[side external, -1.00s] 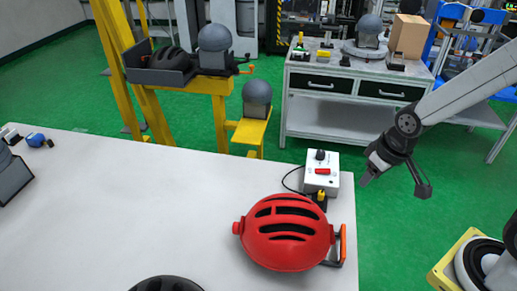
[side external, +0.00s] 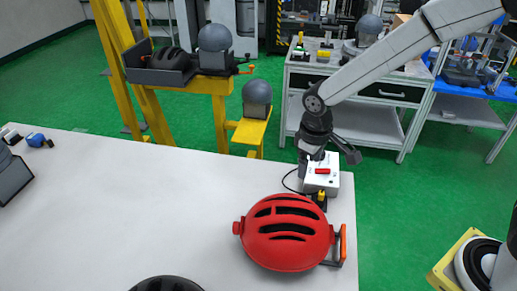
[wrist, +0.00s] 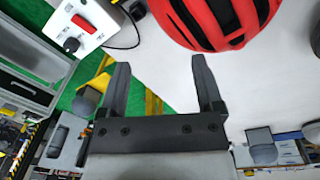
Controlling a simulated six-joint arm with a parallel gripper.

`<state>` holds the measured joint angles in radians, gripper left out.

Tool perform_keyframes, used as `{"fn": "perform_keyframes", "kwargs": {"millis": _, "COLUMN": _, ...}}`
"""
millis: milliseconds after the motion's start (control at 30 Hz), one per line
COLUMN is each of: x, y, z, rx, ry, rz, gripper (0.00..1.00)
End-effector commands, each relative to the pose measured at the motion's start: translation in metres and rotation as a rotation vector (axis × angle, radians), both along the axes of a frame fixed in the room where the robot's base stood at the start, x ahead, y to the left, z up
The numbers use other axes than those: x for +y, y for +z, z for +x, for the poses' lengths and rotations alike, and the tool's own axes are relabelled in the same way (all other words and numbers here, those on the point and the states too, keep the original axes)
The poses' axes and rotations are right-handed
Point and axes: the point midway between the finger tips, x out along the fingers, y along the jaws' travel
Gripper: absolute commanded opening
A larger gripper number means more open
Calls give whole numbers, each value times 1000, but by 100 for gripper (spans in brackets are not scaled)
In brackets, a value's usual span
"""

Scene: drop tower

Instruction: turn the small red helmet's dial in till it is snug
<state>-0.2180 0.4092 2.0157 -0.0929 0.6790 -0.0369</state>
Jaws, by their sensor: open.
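The red helmet (side external: 287,232) with dark vent slots sits near the right end of the white table. A small red knob, perhaps its dial, sticks out from its left side (side external: 237,227). My gripper (side external: 308,172) points down behind the helmet, in front of or over the control box, apart from the helmet. In the wrist view my gripper (wrist: 160,62) is open, with nothing between its fingers. The helmet (wrist: 215,18) is cut off by the top edge there, and I cannot make out the knob.
A white control box (side external: 322,180) with a red switch and a cable stands behind the helmet, close to my gripper. An orange bar (side external: 343,243) on a dark bracket is right of the helmet. A dark helmet (side external: 166,284) is at the front edge. The table's left and middle are mostly clear.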

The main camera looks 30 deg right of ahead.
Motion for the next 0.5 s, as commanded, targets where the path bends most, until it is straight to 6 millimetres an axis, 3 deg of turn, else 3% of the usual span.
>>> {"fn": "perform_keyframes", "kwargs": {"millis": 200, "x": 44, "y": -17, "z": 35, "rx": 70, "ry": 125, "rz": -57, "gripper": 84}}
{"fn": "perform_keyframes", "kwargs": {"millis": 500, "x": 107, "y": -45, "z": 66, "rx": 151, "ry": 280, "rz": -147, "gripper": 84}}
